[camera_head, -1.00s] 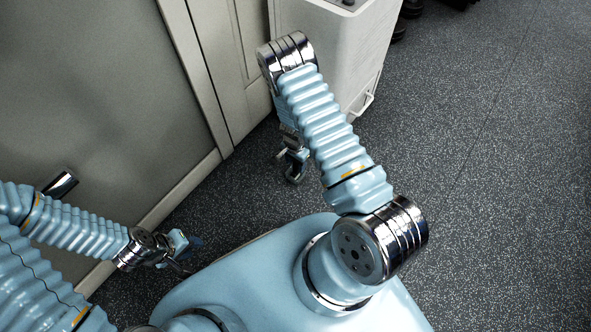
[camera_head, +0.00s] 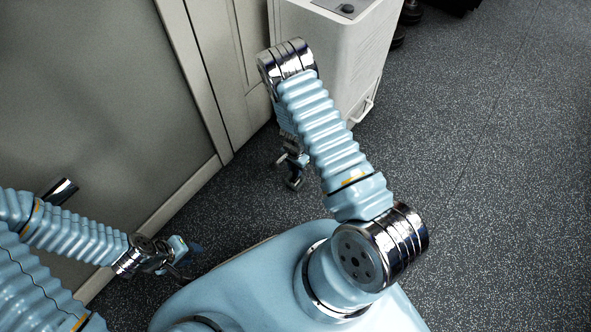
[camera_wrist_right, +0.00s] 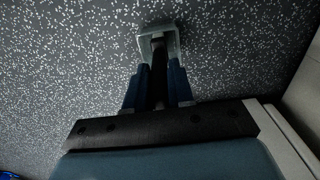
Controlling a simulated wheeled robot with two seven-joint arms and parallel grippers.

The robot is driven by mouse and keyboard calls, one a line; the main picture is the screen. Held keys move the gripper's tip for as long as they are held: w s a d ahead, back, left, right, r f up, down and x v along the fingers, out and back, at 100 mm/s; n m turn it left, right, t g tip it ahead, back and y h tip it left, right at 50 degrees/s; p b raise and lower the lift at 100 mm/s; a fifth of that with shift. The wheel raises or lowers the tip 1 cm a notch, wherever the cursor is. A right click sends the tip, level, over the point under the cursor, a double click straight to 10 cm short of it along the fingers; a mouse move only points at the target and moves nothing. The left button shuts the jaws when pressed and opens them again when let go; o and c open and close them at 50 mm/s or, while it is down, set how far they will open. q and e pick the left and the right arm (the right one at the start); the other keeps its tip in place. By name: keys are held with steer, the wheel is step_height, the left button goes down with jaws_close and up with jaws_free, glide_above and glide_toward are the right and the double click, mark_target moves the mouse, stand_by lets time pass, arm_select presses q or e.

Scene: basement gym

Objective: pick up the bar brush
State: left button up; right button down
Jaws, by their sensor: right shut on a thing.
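The bar brush (camera_wrist_right: 157,58) shows in the right wrist view, with a dark handle and a grey-green head. My right gripper (camera_wrist_right: 158,78) is shut on it, one blue finger on each side of the handle. In the head view my right gripper (camera_head: 293,172) hangs above the dark floor beside the white cabinet, partly hidden by my own arm. The brush is too small there to make out clearly. My left gripper (camera_head: 187,253) is low on the left, near the wall and my base; its jaw opening is not clear.
A white cabinet (camera_head: 335,50) with a handle near its bottom stands just beyond my right arm. A grey wall (camera_head: 95,100) runs along the left. The speckled floor (camera_head: 490,200) is clear on the right. Dark objects (camera_head: 412,10) stand at the top edge.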

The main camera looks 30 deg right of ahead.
step_height(320, 180, up, 3)
steer(key=shift+f, duration=0.2)
steer(key=s+d+r+p, duration=0.3)
steer(key=s+d+r, duration=0.1)
steer(key=r, duration=0.4)
steer(key=s+d+r+p, duration=0.3)
steer(key=s+d+r, duration=0.2)
steer(key=r, duration=0.3)
steer(key=shift+d, duration=0.75)
stand_by(0.4)
